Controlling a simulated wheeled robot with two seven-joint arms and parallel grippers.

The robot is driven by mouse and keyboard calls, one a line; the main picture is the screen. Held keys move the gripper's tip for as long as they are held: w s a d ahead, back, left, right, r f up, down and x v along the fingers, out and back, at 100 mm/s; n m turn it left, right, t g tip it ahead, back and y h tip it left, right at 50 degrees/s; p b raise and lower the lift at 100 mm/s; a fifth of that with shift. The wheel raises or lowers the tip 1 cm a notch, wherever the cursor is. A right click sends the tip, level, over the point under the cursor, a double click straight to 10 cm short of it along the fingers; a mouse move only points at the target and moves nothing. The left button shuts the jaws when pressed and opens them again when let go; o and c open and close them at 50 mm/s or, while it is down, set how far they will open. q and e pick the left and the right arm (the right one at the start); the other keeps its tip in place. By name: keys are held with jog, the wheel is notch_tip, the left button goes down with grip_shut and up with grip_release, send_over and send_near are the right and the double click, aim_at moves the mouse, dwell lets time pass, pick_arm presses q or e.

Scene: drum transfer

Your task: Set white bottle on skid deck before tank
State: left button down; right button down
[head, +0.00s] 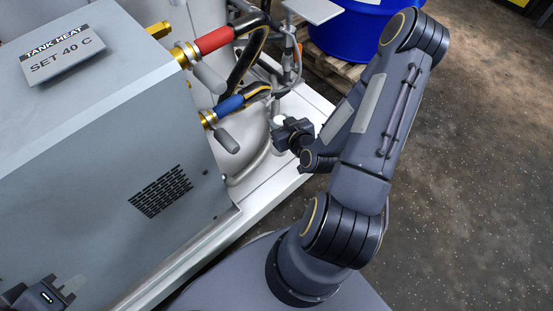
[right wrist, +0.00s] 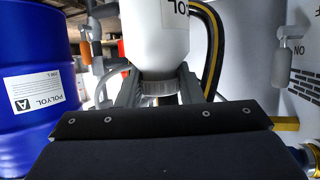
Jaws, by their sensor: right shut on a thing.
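The white bottle (right wrist: 160,40) shows in the right wrist view, with a grey ribbed collar at its neck and part of a printed label. My right gripper (right wrist: 160,95) is shut on it at this collar. In the head view my right gripper (head: 282,132) is over the pale skid deck (head: 314,104), just right of the tank (head: 242,148), and mostly hides the bottle. Whether the bottle's base touches the deck is hidden. My left gripper (head: 68,289) is at the bottom left in front of the grey heater cabinet, its fingers apart and empty.
The grey tank heat cabinet (head: 110,140) fills the left. Red (head: 214,40) and blue (head: 229,106) hose fittings and black hoses run close to my right gripper. A blue drum (head: 350,32) stands on a wooden pallet behind. The floor on the right is clear.

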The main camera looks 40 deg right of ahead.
jog(key=w+d+f+b, duration=0.3)
jog(key=d+f, duration=0.3)
jog(key=w+d+f+b, duration=0.3)
jog(key=d+f, duration=0.3)
jog(key=shift+d+f, duration=0.3)
jog(key=shift+f, duration=0.1)
jog(key=shift+f, duration=0.15)
jog(key=c, duration=1)
grip_release()
